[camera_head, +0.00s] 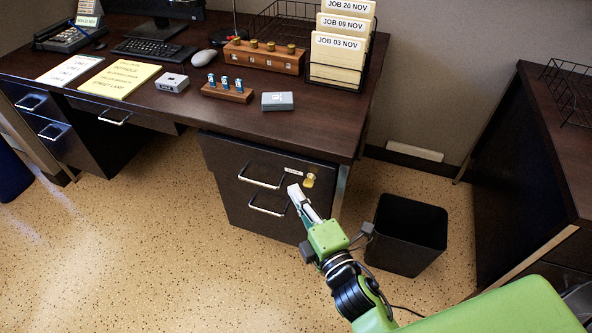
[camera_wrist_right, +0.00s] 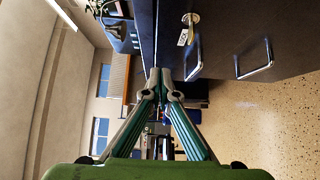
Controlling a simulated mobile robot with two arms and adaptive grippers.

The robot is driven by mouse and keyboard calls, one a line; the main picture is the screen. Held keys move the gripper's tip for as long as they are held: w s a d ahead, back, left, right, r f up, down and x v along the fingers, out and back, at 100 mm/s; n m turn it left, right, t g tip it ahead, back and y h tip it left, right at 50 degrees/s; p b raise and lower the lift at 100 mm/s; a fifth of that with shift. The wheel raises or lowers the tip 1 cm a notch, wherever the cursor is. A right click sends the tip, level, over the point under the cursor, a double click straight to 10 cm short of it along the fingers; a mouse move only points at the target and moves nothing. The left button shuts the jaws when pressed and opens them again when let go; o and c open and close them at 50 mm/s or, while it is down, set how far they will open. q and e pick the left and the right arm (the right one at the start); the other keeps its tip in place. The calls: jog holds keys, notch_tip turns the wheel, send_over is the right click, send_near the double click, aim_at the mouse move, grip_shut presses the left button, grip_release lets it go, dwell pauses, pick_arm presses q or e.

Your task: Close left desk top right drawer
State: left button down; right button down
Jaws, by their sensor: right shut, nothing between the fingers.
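The left desk's top right drawer (camera_head: 235,160) has a dark front, a silver bar handle (camera_head: 262,183), a small white label and a brass key lock (camera_head: 310,180). I cannot tell if a small gap remains behind its front. My right gripper (camera_head: 293,191) is shut and empty, just in front of the drawer stack, covering part of the fronts near the handles' right ends. In the right wrist view the fingertips (camera_wrist_right: 160,75) meet beside the top handle (camera_wrist_right: 193,50); contact is unclear. The lower drawer's handle (camera_head: 268,210) shows below. My left gripper is out of view.
A black waste bin (camera_head: 408,235) stands right of the drawers, close to my right arm. The desktop (camera_head: 325,125) holds a wire file rack, a grey box and wooden blocks. Another desk (camera_head: 530,150) stands at the right. Floor in front of the drawers is free.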

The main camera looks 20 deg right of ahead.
jog(key=w, duration=0.3)
jog(key=w+d, duration=0.1)
jog(key=w, duration=0.2)
jog(key=shift+w+d, duration=0.1)
jog(key=shift+w, duration=0.1)
jog(key=shift+w+d, duration=0.25)
jog(key=shift+w, duration=0.1)
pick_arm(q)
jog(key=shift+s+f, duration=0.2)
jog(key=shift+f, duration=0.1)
